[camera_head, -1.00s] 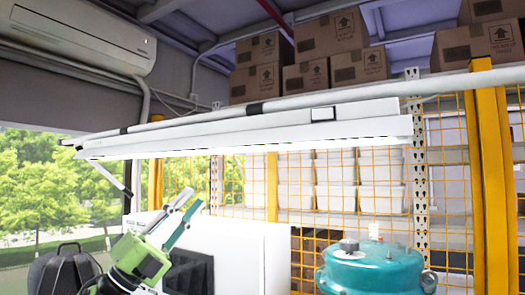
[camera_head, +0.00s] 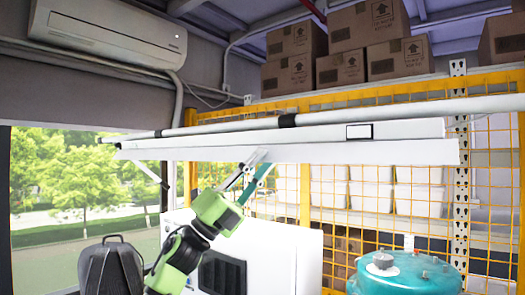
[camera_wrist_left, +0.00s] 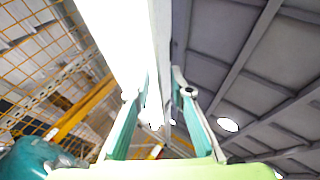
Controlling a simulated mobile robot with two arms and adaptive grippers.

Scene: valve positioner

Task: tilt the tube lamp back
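The tube lamp (camera_head: 340,152) is a long white bar across the middle of the head view, with a broad pale lower face toward me. My left gripper (camera_head: 258,168) reaches up from below, its fingertips at the lamp's lower edge. In the left wrist view, the lamp (camera_wrist_left: 120,40) rises bright white at the left finger and partly between the fingers. The left gripper (camera_wrist_left: 162,85) shows a gap between its teal fingers and looks open. I cannot tell whether a finger touches the lamp. My right gripper is in neither view.
A teal tank (camera_head: 405,275) stands at lower right and a white cabinet (camera_head: 275,250) below the lamp. A yellow mesh fence (camera_head: 306,200) and shelves with boxes (camera_head: 345,70) are behind. A dark backpack (camera_head: 110,268) is at lower left.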

